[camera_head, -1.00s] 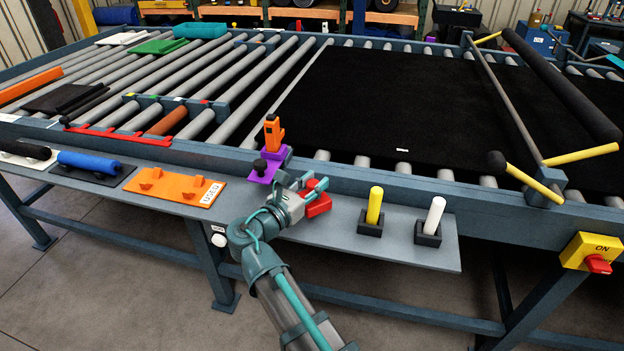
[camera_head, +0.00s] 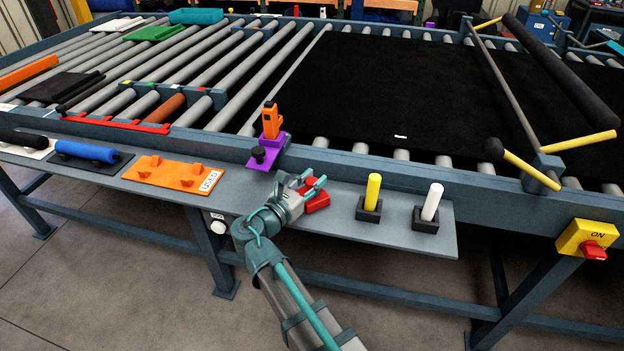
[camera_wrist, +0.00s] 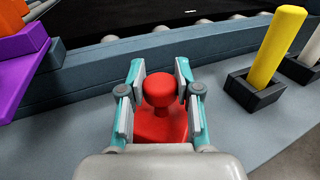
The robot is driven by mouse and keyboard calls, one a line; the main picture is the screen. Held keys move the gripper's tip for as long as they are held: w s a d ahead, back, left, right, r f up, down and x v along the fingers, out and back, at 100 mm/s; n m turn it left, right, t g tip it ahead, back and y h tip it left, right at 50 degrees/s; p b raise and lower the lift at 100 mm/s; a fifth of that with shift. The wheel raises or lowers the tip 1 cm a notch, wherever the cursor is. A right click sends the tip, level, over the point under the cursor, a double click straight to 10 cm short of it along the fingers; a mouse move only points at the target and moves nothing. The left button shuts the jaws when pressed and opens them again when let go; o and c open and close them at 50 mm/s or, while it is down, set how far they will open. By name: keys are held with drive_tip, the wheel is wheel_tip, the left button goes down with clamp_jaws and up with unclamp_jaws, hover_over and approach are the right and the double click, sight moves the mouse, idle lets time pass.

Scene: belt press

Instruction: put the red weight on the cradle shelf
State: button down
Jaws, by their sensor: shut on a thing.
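The red weight (camera_head: 316,201) has a wide base and a round knob on top. In the wrist view, the red weight (camera_wrist: 161,103) stands upright between my fingers, with its knob between the fingertips. My gripper (camera_head: 309,190) is shut on it, over the grey front shelf (camera_head: 330,240). I cannot tell whether the base touches the shelf. Farther left on this shelf, an orange cradle plate (camera_head: 165,172) marked "USED" is empty. A blue roller (camera_head: 87,151) lies on a dark plate left of it.
A purple block with an orange clamp (camera_head: 270,122) sits on the frame edge behind my gripper. A yellow peg (camera_head: 373,190) and a white peg (camera_head: 431,202) stand in black holders to the right. Bare shelf lies between the orange plate and my gripper.

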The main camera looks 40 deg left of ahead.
drive_tip(key=c, duration=0.8)
unclamp_jaws()
drive_tip(key=shift+s+r, duration=0.1)
drive_tip(key=shift+s, duration=0.1)
drive_tip(key=s+b, duration=0.2)
drive_tip(key=s, duration=0.9)
drive_tip(key=shift+s, duration=0.35)
